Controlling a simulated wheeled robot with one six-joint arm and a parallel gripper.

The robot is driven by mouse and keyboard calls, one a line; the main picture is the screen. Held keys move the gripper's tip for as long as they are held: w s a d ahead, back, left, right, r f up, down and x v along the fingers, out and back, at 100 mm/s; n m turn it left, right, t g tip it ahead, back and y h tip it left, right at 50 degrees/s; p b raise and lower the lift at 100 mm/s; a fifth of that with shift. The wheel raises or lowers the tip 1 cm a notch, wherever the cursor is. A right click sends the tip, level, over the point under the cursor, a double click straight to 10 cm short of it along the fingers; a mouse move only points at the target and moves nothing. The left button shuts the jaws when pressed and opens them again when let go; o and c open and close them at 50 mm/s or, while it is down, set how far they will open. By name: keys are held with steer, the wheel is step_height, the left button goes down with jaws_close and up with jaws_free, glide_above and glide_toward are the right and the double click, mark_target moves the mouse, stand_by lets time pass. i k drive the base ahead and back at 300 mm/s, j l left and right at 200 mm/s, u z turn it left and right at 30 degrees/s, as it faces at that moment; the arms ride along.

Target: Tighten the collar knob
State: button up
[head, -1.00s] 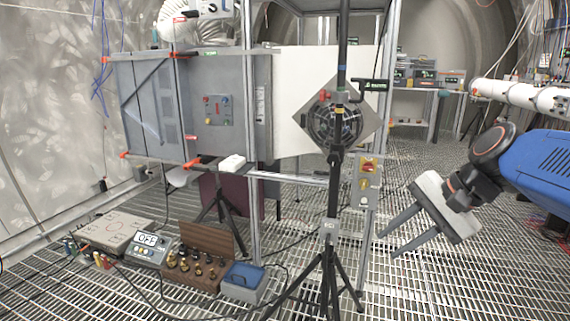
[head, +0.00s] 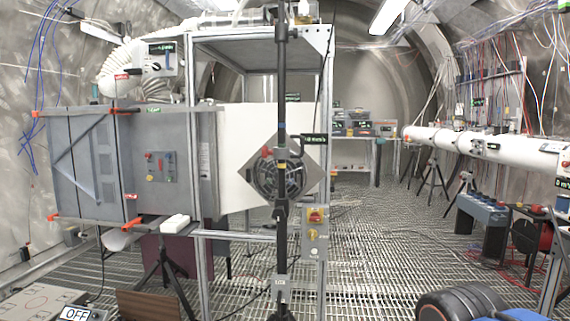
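A black upright pole (head: 282,90) stands in front of the steel frame, left of the picture's middle. A small collar with a red knob (head: 266,152) sits on the pole, in front of a round fan (head: 280,176) on a diamond-shaped grey plate (head: 308,172). A short arm with a small green-lettered display (head: 314,139) reaches right from the pole near the collar. How tight the knob is does not show. My gripper is out of the picture; only part of my arm shows at the lower right, well away from the knob.
A switch box (head: 315,232) hangs low on the frame. Grated floor (head: 390,235) is open to the right. A white pipe (head: 480,143) and blue-grey units (head: 482,218) line the right side.

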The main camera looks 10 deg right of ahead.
mark_target(265, 152)
steer(key=i+j+z, duration=0.15)
steer(key=j, duration=0.3)
steer(key=i+j+z, duration=0.15)
steer(key=j, duration=0.35)
steer(key=j+z, duration=0.15)
steer(key=j, duration=0.35)
steer(key=i+j+z, duration=0.15)
steer(key=j, duration=0.35)
steer(key=l+u, duration=0.25)
steer(key=l, duration=0.55)
steer(key=k+l+u, duration=0.1)
steer(key=l+u, duration=0.15)
steer(key=l, duration=0.5)
steer(key=j+u, duration=0.1)
steer(key=j, duration=0.3)
steer(key=i+j+u, duration=0.1)
steer(key=j, duration=0.3)
